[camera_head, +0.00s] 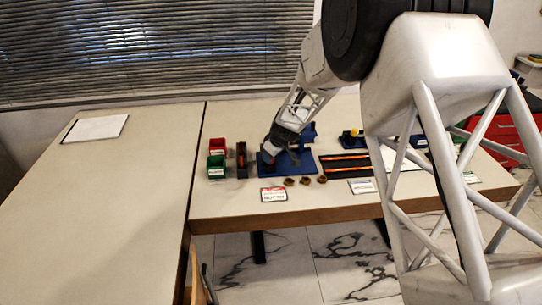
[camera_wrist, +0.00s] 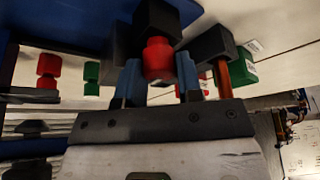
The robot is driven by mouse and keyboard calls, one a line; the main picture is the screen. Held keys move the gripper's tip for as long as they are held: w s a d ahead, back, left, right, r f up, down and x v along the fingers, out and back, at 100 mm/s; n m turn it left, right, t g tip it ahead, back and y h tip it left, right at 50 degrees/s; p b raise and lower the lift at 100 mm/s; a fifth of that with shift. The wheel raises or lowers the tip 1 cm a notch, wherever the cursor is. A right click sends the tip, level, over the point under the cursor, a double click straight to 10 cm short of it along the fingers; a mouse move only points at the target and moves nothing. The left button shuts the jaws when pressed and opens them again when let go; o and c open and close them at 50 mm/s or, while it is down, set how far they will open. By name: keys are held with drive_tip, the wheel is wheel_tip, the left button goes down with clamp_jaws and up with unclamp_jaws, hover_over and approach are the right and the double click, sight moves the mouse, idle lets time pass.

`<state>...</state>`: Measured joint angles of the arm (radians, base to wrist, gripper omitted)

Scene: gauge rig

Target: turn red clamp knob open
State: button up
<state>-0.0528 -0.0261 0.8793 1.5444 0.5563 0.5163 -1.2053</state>
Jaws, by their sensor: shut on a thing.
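The red clamp knob (camera_wrist: 158,60) sits between the two blue fingers of my gripper (camera_wrist: 159,82) in the wrist view, below a black block (camera_wrist: 157,20). The fingers are shut on its sides. Its turn angle cannot be told. In the head view my gripper (camera_head: 272,150) is over the left part of a blue base plate (camera_head: 302,167), and the knob is hidden there behind my arm.
Red (camera_head: 217,145) and green (camera_head: 216,166) bins and a black holder (camera_head: 242,160) stand left of the plate. A black tray with orange strips (camera_head: 345,163) lies right. Several brown nuts (camera_head: 305,181) and a red-edged card (camera_head: 273,194) lie in front. The left table is mostly clear.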

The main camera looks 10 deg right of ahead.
drive_tip(key=o, duration=0.6)
drive_tip(key=shift+r, duration=0.1)
drive_tip(key=v, duration=0.7)
drive_tip(key=shift+s+d+r, duration=0.1)
drive_tip(key=shift+r, duration=0.2)
drive_tip(key=shift+r, duration=0.1)
